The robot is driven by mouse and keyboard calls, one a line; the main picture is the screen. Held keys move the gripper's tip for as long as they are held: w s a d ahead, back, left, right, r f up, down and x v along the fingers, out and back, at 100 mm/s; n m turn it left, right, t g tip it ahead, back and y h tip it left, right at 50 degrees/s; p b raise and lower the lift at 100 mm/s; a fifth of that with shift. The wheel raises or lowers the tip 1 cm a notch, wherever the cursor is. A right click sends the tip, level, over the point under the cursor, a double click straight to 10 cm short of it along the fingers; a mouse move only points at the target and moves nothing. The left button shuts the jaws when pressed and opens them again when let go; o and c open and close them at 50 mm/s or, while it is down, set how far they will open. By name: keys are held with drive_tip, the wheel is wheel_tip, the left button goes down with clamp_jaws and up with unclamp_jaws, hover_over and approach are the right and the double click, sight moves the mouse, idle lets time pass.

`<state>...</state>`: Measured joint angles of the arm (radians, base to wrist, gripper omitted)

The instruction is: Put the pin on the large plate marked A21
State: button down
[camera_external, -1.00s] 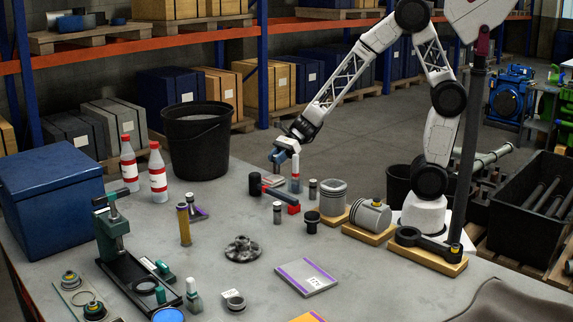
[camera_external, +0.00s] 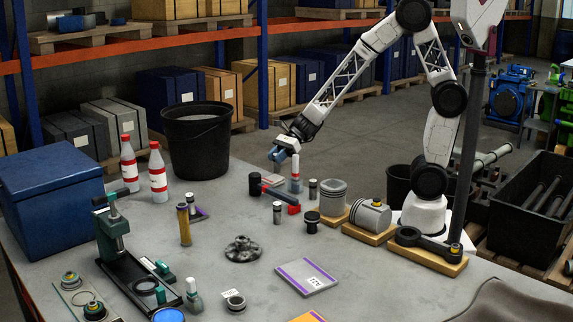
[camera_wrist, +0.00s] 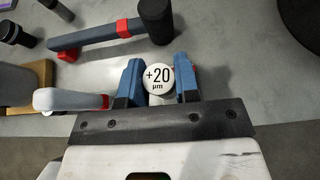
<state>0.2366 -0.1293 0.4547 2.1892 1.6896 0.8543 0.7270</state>
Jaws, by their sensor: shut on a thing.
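The rest of the pin is mostly hidden. A large flat plate (camera_external: 296,272) with a purple edge strip and a white label lies at the front middle of the bench, well away from my gripper. Part of an orange plate (camera_external: 306,318) shows at the bottom edge.
Small dark-capped cylinders (camera_external: 277,213) and a piston (camera_external: 333,198) stand nearby. A flanged grey part (camera_external: 242,249) lies left of the purple-edged plate.

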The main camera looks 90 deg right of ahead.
wheel_tip(320, 180, up, 12)
drive_tip(key=s+a+n+g+y, duration=0.1)
drive_tip(key=s+a+n+g, duration=0.15)
drive_tip(key=a, duration=1.05)
drive_tip(key=s+a+n+g+y, duration=0.2)
drive_tip(key=s+a+n, duration=0.1)
drive_tip(key=a, duration=1)
drive_tip(key=s+a+n+g, duration=0.2)
drive_tip(key=s+a+g, duration=0.1)
drive_tip(key=s+a, duration=0.65)
drive_tip(key=s+a+n+g, duration=0.25)
drive_tip(key=s+a, duration=0.45)
drive_tip(key=a, duration=0.5)
wheel_tip(320, 180, down, 11)
drive_tip(key=shift+a+y, duration=0.15)
drive_tip(key=shift+y, duration=0.15)
drive_tip(key=shift+a, duration=0.1)
drive_tip(key=w+a+f, duration=0.1)
drive_tip(key=w+a, duration=0.9)
drive_tip(key=a, duration=0.1)
drive_tip(key=shift+w+a+f, duration=0.2)
drive_tip(key=shift+a+f, duration=0.05)
drive_tip(key=shift+a, duration=0.15)
